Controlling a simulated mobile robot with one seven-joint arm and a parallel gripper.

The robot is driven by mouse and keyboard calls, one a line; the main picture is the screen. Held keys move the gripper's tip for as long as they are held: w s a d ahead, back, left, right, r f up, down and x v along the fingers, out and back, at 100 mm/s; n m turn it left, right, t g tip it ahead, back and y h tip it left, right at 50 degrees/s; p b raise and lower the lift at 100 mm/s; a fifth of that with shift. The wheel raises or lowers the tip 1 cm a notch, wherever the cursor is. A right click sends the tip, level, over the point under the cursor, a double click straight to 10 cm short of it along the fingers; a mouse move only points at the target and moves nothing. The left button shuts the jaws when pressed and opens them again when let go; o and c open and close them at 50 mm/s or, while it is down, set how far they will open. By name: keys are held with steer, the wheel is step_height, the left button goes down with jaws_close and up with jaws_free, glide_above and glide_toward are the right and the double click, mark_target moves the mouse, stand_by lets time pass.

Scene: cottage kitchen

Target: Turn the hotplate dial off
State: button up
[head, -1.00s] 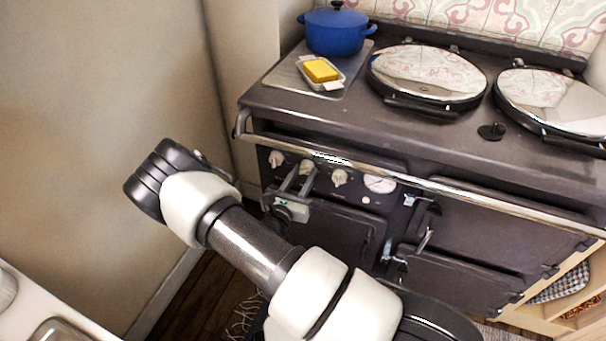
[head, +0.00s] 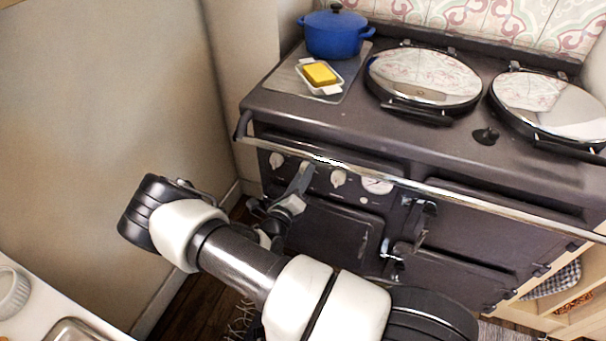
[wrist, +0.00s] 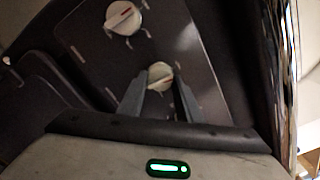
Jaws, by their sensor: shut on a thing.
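A row of pale dials is set in the dark front panel of the range cooker (head: 400,140). My gripper (head: 303,177) is at the middle dial (head: 306,165), which is partly hidden behind the fingers in the head view. In the wrist view, my gripper (wrist: 161,82) has one finger on each side of this cream dial (wrist: 160,72), shut on it. The dial has a red mark on its face. A second dial (wrist: 123,17) with a red mark sits beyond it, untouched. I cannot tell from labels which dial is the hotplate's.
A chrome rail (head: 350,166) runs along the cooker's front just above the dials. A third dial (head: 338,178) and a round gauge (head: 377,185) lie to the right. A blue pot (head: 335,35) and a butter dish (head: 321,76) stand on top. The wall is at left.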

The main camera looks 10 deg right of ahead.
steer(key=shift+s+f+n, duration=0.1)
steer(key=shift+n, duration=0.7)
steer(key=o, duration=1)
steer(key=shift+o, duration=0.2)
steer(key=shift+a, duration=0.1)
steer(key=p+v, duration=0.2)
steer(key=v, duration=1.5)
steer(key=shift+s, duration=0.2)
